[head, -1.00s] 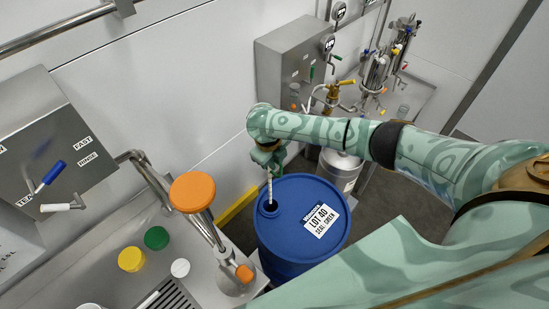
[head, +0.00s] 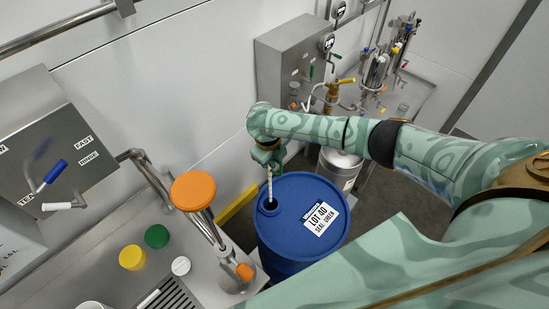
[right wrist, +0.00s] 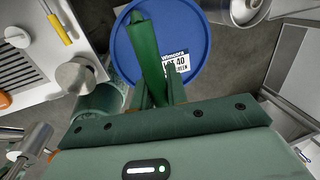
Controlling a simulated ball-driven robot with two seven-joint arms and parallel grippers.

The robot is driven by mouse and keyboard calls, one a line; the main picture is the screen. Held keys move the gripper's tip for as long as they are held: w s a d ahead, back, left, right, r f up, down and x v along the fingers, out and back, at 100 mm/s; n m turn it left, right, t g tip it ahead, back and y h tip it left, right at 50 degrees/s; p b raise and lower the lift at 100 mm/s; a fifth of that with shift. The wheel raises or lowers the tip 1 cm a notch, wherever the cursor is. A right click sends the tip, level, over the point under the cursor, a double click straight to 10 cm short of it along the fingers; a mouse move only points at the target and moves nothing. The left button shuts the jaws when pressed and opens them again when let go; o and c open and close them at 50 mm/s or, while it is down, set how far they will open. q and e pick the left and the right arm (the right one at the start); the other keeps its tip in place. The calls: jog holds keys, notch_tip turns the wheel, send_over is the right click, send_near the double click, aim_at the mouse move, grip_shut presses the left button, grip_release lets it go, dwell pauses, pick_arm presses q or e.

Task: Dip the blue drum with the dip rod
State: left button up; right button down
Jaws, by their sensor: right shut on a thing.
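The blue drum (head: 290,245) stands upright on the floor, with a white label (head: 322,218) reading LOT 40 and SEAL GREEN on its top. An open dark bung hole (head: 270,207) is near the left of its lid. My right gripper (head: 268,158) is above that hole, shut on the pale dip rod (head: 270,187). The rod hangs nearly upright, its lower end at or inside the hole; how deep is hidden. My left gripper is not in view.
On the steel bench to the left are a yellow cap (head: 132,258), a green cap (head: 157,236) and a white cap (head: 181,266).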

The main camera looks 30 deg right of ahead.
aim_at(274, 171)
jog(key=shift+a, duration=0.1)
jog(key=shift+f, duration=0.1)
dwell(0.5)
jog(key=shift+f+b, duration=2.3)
jog(key=shift+f, duration=1)
jog(key=shift+p, duration=0.35)
jog(key=shift+f, duration=0.15)
jog(key=shift+f+b, duration=2.25)
jog(key=shift+f, duration=0.45)
